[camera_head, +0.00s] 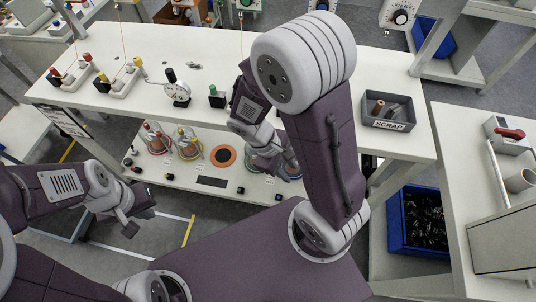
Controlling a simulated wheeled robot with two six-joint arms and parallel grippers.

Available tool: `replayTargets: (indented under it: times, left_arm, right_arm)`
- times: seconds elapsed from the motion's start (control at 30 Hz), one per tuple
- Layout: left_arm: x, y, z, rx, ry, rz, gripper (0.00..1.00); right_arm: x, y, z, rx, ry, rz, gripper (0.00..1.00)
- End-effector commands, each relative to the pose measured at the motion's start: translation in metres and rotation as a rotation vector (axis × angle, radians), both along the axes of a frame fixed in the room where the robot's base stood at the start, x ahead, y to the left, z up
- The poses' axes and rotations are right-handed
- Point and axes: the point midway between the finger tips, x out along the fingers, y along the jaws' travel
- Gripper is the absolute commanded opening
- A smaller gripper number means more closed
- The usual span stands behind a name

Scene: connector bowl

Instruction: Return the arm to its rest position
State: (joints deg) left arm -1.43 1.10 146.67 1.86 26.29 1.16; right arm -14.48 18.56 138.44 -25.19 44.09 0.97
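My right arm rises from the middle, bends over the white bench, and its gripper (268,160) hangs over the lower white shelf (205,192), near a bowl (292,171) that it partly covers. Whether its fingers are open or shut is not clear. My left gripper (136,222) is at the lower left, in front of the shelf, with its fingers apart and nothing visible between them. A bowl with red parts (155,142) and a bowl with yellow parts (188,147) stand on the shelf, with an orange disc (223,155) beside them.
Several small black connectors lie on the shelf. The bench (225,55) holds a round dial gauge (177,92), connector stands and a grey SCRAP bin (388,110). A blue crate (418,220) sits at the right below.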

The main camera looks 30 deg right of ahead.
Motion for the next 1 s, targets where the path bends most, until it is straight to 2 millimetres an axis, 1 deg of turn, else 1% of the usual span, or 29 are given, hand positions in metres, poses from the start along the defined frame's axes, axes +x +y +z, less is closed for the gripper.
replayTargets:
  times: [0.03, 0.1, 0.2, 0.23, 0.33, 1.0]
  left_arm:
    - [0.0, 0.0, 0.0, 0.0, 0.0, 0.0, 0.0]
    - [0.0, 0.0, 0.0, 0.0, 0.0, 0.0, 0.0]
    - [0.0, 0.0, 0.0, 0.0, 0.0, 0.0, 0.0]
    - [0.0, 0.0, 0.0, 0.0, 0.0, 0.0, 0.0]
    - [0.0, 0.0, 0.0, 0.0, 0.0, 0.0, 0.0]
    - [0.0, 0.0, 0.0, 0.0, 0.0, 0.0, 0.0]
  right_arm:
    - [0.003, 0.012, 0.005, 0.107, -0.113, -0.178, 0.32]
    - [0.014, 0.026, 0.013, 0.225, -0.253, -0.385, 0.32]
    - [0.029, 0.032, 0.023, 0.312, -0.384, -0.56, 0.32]
    - [0.032, 0.033, 0.025, 0.325, -0.405, -0.588, 0.32]
    - [0.035, 0.033, 0.027, 0.341, -0.431, -0.623, 0.32]
    - [0.035, 0.034, 0.027, 0.339, -0.426, -0.615, 0.32]
